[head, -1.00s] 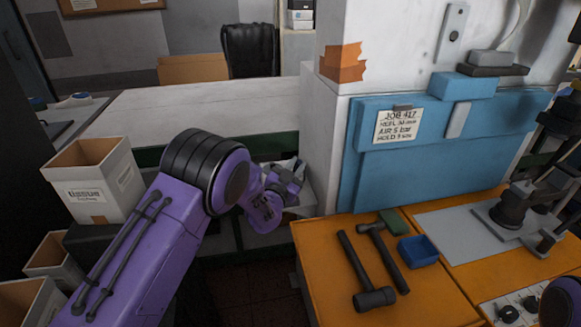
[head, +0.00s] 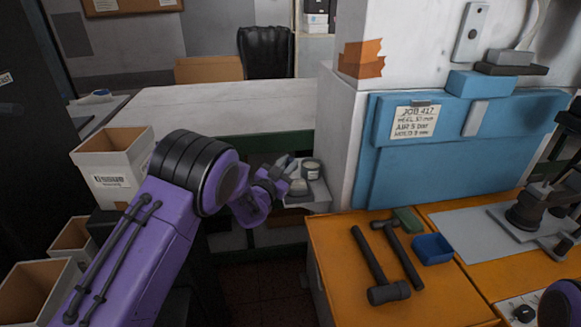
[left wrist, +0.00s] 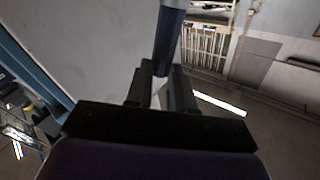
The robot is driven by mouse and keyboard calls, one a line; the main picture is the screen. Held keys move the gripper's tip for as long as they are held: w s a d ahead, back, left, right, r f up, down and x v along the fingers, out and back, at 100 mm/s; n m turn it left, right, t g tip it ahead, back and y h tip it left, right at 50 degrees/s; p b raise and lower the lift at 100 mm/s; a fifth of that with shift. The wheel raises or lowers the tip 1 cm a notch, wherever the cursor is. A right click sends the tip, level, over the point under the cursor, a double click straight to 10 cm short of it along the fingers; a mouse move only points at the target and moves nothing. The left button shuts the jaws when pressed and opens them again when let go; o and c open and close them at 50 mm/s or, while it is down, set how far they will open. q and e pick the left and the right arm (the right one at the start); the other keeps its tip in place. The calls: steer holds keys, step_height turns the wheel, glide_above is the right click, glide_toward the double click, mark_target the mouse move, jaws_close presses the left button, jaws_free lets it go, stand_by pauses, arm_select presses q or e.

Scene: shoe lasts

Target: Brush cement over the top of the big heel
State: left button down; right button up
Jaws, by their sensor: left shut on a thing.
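My left gripper (head: 284,172) is at the small grey shelf left of the wall pillar. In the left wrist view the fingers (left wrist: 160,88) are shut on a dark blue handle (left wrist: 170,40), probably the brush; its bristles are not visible. A small can with a pale label (head: 311,169) stands on the shelf just right of the gripper, perhaps the cement. A small grey shape (head: 298,188) lies below the gripper; I cannot tell whether it is the heel. No big heel shows clearly. My right gripper is out of view.
Cartons (head: 112,165) stand at the left. The long white counter (head: 210,108) is clear.

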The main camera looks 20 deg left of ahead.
arm_select(q)
step_height(320, 180, up, 8)
steer(key=p, duration=0.4)
steer(key=shift+p, duration=0.3)
steer(key=shift+d, duration=0.1)
stand_by(0.5)
